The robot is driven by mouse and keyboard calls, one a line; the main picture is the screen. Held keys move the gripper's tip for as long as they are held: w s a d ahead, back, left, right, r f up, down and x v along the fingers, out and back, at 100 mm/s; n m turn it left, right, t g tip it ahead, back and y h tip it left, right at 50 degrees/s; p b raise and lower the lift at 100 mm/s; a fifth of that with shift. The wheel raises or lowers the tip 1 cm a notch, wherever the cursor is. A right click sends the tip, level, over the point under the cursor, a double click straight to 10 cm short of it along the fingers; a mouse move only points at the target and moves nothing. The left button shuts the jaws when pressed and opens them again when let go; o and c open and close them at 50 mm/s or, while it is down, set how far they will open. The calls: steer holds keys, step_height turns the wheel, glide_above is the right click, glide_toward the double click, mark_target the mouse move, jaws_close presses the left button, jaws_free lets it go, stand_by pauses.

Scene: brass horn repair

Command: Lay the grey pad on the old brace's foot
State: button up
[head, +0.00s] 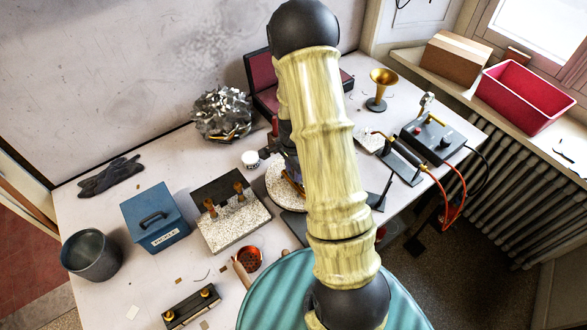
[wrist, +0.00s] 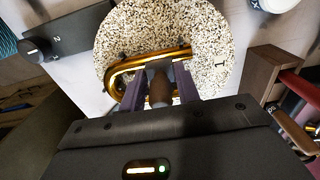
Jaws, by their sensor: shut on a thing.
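In the wrist view my gripper (wrist: 158,92) is shut on a small grey-and-brown thing (wrist: 158,88) with a rounded brown body. I cannot tell whether this is the grey pad. It is held over a bent brass tube (wrist: 120,76) on a round speckled plate (wrist: 215,50) marked 1. Contact with the tube cannot be made out. The old brace and its foot cannot be picked out; the fingers hide part of the tube. In the head view the speckled plate (head: 277,184) shows left of my arm, which hides most of my gripper.
A speckled block (head: 235,222) with brass pieces, a blue box (head: 154,218) and a grey can (head: 91,257) stand left. A copper-coloured cup (head: 249,259) is in front. A control box (head: 432,138) with cables and a brass bell (head: 382,82) stand right. A white jar (head: 250,159) is near the plate.

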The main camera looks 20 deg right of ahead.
steer(key=shift+f, duration=0.2)
steer(key=o, duration=1.5)
steer(key=shift+o, duration=0.2)
steer(key=shift+r, duration=0.1)
steer(key=shift+r+p, duration=2.7)
steer(key=shift+r, duration=0.75)
